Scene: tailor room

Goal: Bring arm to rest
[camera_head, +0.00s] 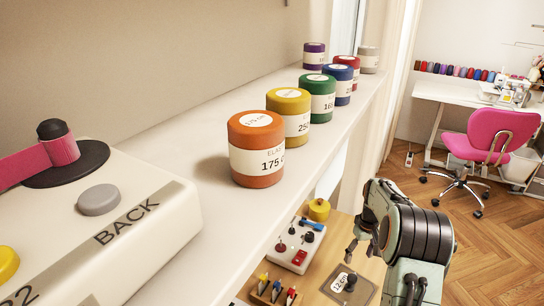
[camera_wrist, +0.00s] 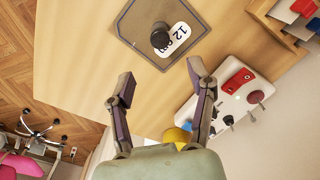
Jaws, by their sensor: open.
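My gripper (camera_wrist: 160,85) is open and empty in the wrist view, its two fingers spread apart over the wooden table (camera_wrist: 85,55). A dark plate with a black knob and a "12" label (camera_wrist: 140,22) lies on the table just beyond the fingertips, apart from them. In the head view my arm (camera_head: 415,235) stands at the lower right, below the level of the white shelf. The same plate (camera_head: 350,286) shows there on the wooden table next to the arm. The fingers show only partly in the head view.
The white shelf (camera_head: 225,215) holds several coloured spools, the nearest an orange one (camera_head: 256,150), and a machine marked "BACK" (camera_head: 100,235). A white switch panel (camera_head: 300,245) and a holder with clips (camera_head: 275,290) are on the table. A pink chair (camera_head: 490,140) stands farther back on open floor.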

